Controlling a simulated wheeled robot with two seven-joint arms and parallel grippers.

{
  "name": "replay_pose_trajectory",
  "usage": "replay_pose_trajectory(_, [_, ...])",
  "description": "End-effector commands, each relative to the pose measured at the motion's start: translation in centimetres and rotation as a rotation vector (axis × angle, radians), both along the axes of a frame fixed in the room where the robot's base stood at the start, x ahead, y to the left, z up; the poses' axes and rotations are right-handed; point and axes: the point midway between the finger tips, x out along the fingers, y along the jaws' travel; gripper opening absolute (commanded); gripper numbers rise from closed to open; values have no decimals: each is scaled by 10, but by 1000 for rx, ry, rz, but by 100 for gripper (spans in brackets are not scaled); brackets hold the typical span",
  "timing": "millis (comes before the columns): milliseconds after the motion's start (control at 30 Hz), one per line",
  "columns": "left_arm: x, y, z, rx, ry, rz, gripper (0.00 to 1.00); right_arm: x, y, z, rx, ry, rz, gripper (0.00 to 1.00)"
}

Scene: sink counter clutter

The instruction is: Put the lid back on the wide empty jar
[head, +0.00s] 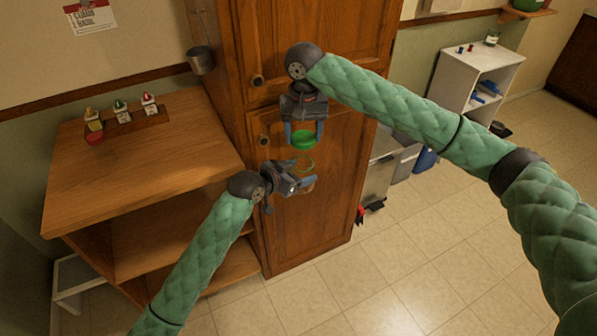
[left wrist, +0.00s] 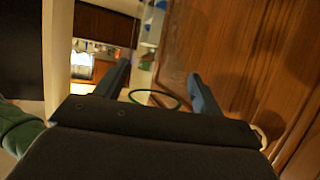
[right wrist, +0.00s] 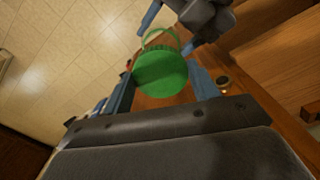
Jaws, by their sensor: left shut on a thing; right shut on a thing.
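My right gripper (head: 303,130) is shut on a green lid (head: 303,139), held in the air in front of the wooden cabinet. The lid's round green top fills the space between the fingers in the right wrist view (right wrist: 161,73). My left gripper (head: 306,174) is shut on a clear jar (head: 304,164) with a green rim, just below the lid. The jar's rim shows between the left fingers in the left wrist view (left wrist: 155,99). In the head view a gap shows between lid and jar. The jar's clear body is hard to make out.
A tall wooden cabinet (head: 330,190) stands close behind both grippers. A wooden counter (head: 140,165) at left holds several small bottles (head: 120,105) on a rack and a red item (head: 95,138). A white shelf (head: 480,70) stands at the back right. The tiled floor is mostly clear.

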Motion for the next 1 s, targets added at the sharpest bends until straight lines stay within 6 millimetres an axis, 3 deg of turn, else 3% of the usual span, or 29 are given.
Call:
replay_pose_trajectory(200, [0, 0, 1, -1, -1, 0, 27, -1, 2, -1, 2, -1, -88, 38])
replay_pose_trajectory(667, [0, 0, 1, -1, -1, 0, 27, -1, 2, -3, 1, -1, -96, 38])
replay_pose_trajectory(1000, [0, 0, 1, -1, -1, 0, 27, -1, 2, -27, 1, 0, -95, 38])
